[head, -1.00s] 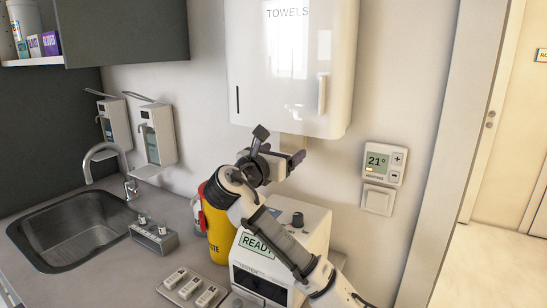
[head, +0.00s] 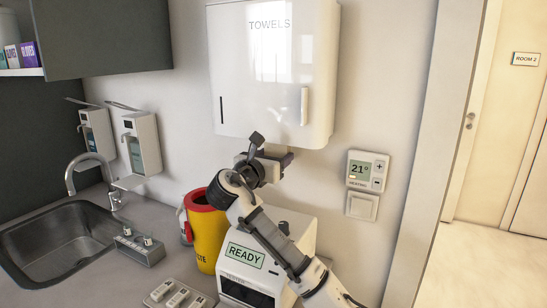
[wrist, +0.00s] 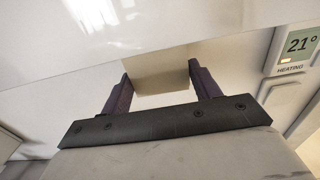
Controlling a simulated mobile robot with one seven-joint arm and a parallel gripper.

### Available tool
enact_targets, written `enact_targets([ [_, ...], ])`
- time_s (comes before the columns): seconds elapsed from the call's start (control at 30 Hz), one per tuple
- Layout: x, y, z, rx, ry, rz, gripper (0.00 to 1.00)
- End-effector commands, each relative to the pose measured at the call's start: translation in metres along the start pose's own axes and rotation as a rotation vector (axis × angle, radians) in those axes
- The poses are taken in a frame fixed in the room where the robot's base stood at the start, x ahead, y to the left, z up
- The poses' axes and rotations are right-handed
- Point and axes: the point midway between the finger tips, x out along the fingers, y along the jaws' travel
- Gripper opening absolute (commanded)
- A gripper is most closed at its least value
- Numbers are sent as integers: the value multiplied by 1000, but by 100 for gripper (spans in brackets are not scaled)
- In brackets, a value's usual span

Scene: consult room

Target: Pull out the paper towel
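The white towel dispenser (head: 270,80) hangs on the wall, marked TOWELS. A beige paper towel (wrist: 160,78) sticks out below its underside in the wrist view. My gripper (head: 273,150) is just under the dispenser in the head view and hides most of the towel there. In the wrist view my gripper (wrist: 163,84) is open, one dark finger at each side of the towel's end. The fingers are spread about as wide as the towel; I cannot tell whether they touch it.
A thermostat (head: 367,170) is on the wall to the right. Below my arm stand a white device marked READY (head: 246,255) and a yellow bin with a red rim (head: 207,225). Soap dispensers (head: 140,145) and a sink (head: 60,240) are at the left.

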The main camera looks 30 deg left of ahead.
Motion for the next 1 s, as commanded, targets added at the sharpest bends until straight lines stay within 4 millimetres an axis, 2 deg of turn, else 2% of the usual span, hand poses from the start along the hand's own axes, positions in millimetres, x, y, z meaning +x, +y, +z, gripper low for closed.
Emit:
enact_targets([
  [0.03, 0, 0, 0, 0, 0, 0, 55],
  [0.1, 0, 0, 0, 0, 0, 0, 46],
  [1.0, 0, 0, -21, 0, 0, 1, 46],
])
